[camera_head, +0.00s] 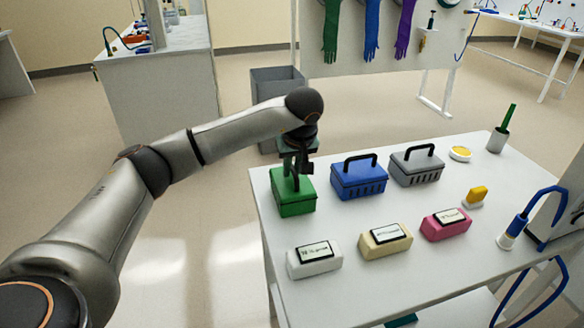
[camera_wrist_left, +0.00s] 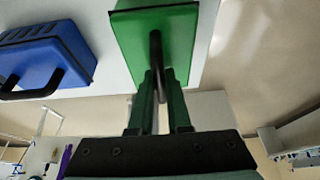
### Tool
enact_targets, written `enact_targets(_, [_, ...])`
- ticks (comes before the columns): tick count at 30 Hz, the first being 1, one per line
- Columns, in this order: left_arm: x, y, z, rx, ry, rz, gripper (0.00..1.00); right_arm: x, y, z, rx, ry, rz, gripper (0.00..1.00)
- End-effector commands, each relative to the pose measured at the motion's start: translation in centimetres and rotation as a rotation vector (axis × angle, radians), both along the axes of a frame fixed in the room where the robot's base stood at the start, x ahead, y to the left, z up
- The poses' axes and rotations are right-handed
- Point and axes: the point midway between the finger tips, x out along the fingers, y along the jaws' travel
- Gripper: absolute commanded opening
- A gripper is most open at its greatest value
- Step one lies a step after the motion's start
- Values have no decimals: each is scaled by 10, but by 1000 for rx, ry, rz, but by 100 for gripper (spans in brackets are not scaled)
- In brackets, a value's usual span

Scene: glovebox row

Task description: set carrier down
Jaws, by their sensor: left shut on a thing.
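A green carrier (camera_head: 293,196) with a dark handle is at the far left corner of the white table (camera_head: 345,287). My left gripper (camera_head: 297,165) is above it, shut on its handle. In the left wrist view the green carrier (camera_wrist_left: 152,45) shows with its handle between the fingers of the left gripper (camera_wrist_left: 158,85). The carrier looks upright and at table height; whether its base touches the top is hard to tell. A blue carrier (camera_head: 358,183) and a grey carrier (camera_head: 417,170) stand to its right, apart from it. My right gripper is not in view.
White (camera_head: 314,262), cream (camera_head: 385,243) and pink (camera_head: 446,226) labelled blocks lie in front of the carriers. A grey bin (camera_head: 277,83) stands behind the table.

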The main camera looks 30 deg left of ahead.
Motion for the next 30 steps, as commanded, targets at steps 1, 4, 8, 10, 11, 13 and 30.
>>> enact_targets(1, [0, 0, -1, 0, -3, -1, 0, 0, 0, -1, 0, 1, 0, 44])
enact_targets(4, [0, 0, -2, 1, 1, 0, 25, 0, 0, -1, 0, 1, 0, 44])
enact_targets(8, [0, 0, -2, 1, 1, 0, 39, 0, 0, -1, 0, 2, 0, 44])
enact_targets(10, [0, 0, -2, 1, 1, 0, 46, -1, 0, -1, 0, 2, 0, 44])
enact_targets(11, [0, 0, -2, 1, 1, 0, 46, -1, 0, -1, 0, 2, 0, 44])
enact_targets(13, [0, 0, -2, 1, 1, 0, 46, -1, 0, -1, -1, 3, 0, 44])
enact_targets(30, [-16, -20, 66, 0, -4, -2, 46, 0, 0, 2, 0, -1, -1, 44])
